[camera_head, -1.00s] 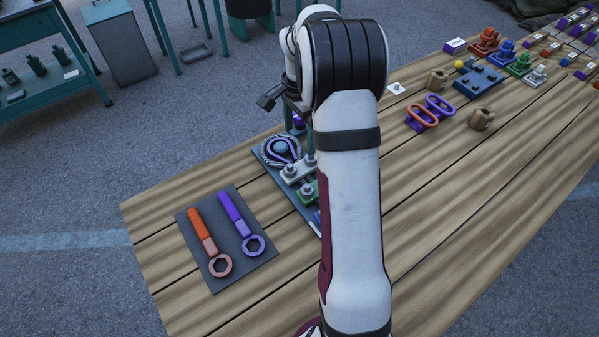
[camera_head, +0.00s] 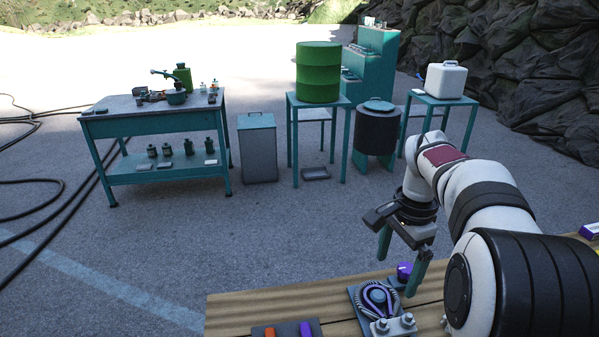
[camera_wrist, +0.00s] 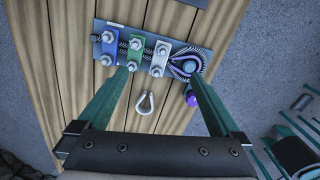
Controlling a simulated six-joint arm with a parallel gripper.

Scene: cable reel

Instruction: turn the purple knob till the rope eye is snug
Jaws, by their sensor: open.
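The purple knob (camera_head: 404,270) stands on the blue-grey board (camera_head: 361,317) at its far end, beside the rope eye. The rope eye (camera_head: 377,297) is a dark-and-light rope looped around a purple liner and a round post; it also shows in the wrist view (camera_wrist: 187,66). My gripper (camera_head: 397,277) is open and points down, with the knob appearing between its two teal fingers. In the wrist view, the knob (camera_wrist: 191,98) appears close to the right finger's inner side; I cannot tell whether they touch. How snug the loop is cannot be told.
Clamps with blue, green and white blocks (camera_wrist: 135,50) hold the rope along the board. A metal teardrop ring (camera_wrist: 146,103) lies on the wooden table (camera_wrist: 73,70). Orange (camera_head: 268,333) and purple (camera_head: 306,329) wrench handles show at the front. Teal stands are beyond the table.

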